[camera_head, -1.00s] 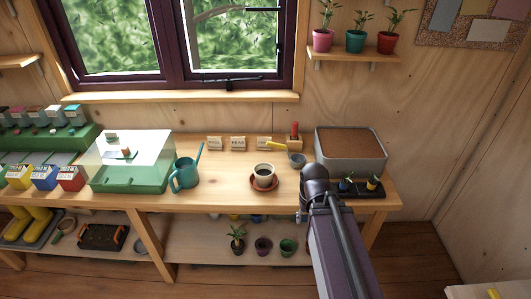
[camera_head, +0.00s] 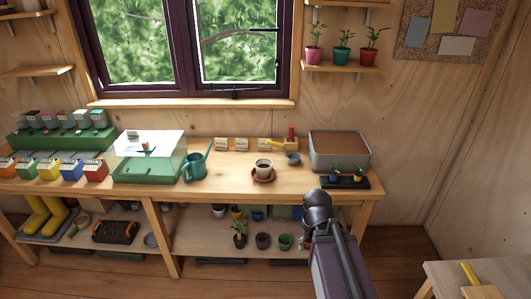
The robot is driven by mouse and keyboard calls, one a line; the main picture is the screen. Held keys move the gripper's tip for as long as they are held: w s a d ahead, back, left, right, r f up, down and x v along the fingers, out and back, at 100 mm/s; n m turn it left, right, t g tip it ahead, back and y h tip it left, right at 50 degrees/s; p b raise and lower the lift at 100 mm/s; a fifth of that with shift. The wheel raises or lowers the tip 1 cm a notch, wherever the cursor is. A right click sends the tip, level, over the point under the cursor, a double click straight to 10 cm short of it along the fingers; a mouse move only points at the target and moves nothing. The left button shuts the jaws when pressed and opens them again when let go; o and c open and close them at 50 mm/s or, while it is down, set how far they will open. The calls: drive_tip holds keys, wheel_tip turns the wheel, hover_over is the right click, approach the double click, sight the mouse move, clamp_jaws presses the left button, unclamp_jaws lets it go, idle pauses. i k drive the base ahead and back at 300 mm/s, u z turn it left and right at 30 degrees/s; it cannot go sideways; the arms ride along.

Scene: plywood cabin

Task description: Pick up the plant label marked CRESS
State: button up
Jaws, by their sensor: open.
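Three small pale label cards stand in a row at the back of the workbench (camera_head: 222,173), under the window: a left one (camera_head: 221,144), a middle one (camera_head: 241,144) and a right one (camera_head: 264,144). They carry dark lettering too small to read, so I cannot tell which is marked CRESS. A yellow object (camera_head: 275,142) partly covers the right card. My arm rises from the lower right, and its dark joint shows in front of the bench's right part. My gripper is not visible, hidden or out of frame.
A clear-lidded green box (camera_head: 148,172) is left. A side table (camera_head: 445,275) stands lower right.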

sight(262, 147)
drive_tip(key=k, duration=0.15)
drive_tip(key=z, duration=0.4)
drive_tip(key=i, duration=2.2)
drive_tip(key=u, duration=0.6)
